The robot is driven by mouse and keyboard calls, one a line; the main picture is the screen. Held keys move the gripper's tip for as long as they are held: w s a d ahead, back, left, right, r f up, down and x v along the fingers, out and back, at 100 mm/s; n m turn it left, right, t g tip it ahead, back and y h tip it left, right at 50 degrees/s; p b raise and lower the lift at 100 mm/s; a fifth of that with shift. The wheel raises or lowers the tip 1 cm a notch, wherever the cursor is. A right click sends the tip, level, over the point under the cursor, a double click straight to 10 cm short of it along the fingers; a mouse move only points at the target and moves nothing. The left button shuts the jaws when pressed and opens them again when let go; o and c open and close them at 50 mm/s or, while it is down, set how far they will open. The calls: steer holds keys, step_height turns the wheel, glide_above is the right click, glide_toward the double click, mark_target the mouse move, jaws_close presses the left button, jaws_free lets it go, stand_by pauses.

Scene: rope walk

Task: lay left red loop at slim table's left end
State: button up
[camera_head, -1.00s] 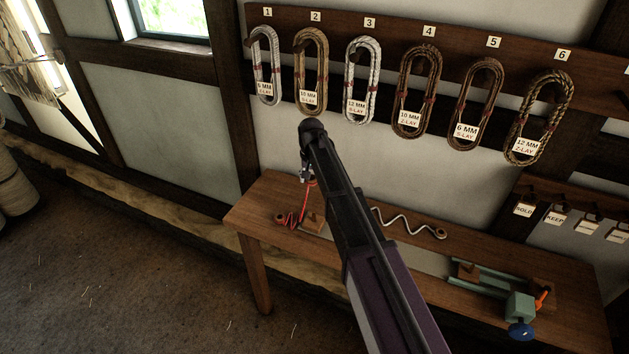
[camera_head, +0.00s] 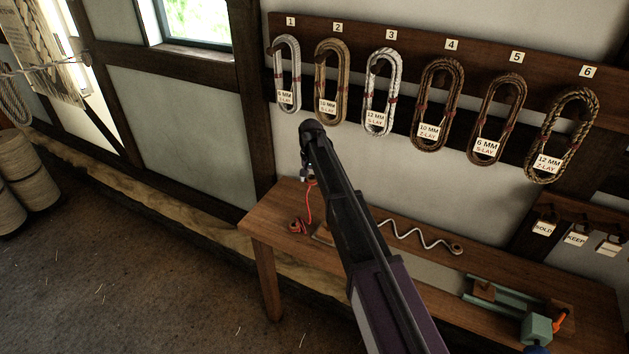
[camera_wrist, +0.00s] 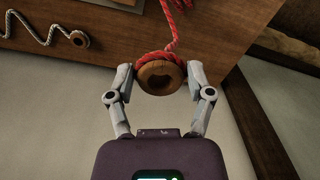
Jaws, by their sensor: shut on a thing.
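The red loop (camera_wrist: 160,56) is red rope bound around a round wooden eye with a dark centre. In the wrist view it sits between the two fingers of my gripper (camera_wrist: 160,80), which is shut on it. In the head view my gripper (camera_head: 306,174) is above the left part of the slim table (camera_head: 262,226), partly hidden by my arm. A red cord (camera_head: 309,203) hangs from it to the tabletop. A small round end (camera_head: 295,226) with red cord lies near the table's left end.
A white wavy cord (camera_head: 420,236) with a round end lies mid-table. A green vise-like tool (camera_head: 536,329) stands at the right. Numbered rope coils (camera_head: 436,104) hang on a wall board above. The table's left corner looks clear.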

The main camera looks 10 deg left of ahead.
stand_by(0.3)
steer(key=w+a, duration=0.5)
steer(key=a, duration=0.2)
stand_by(0.6)
steer(key=shift+a, duration=0.1)
glide_above(281, 203)
stand_by(1.1)
steer(key=shift+f, duration=0.15)
stand_by(0.4)
steer(key=shift+f+b, duration=10.4)
steer(key=shift+b, duration=0.1)
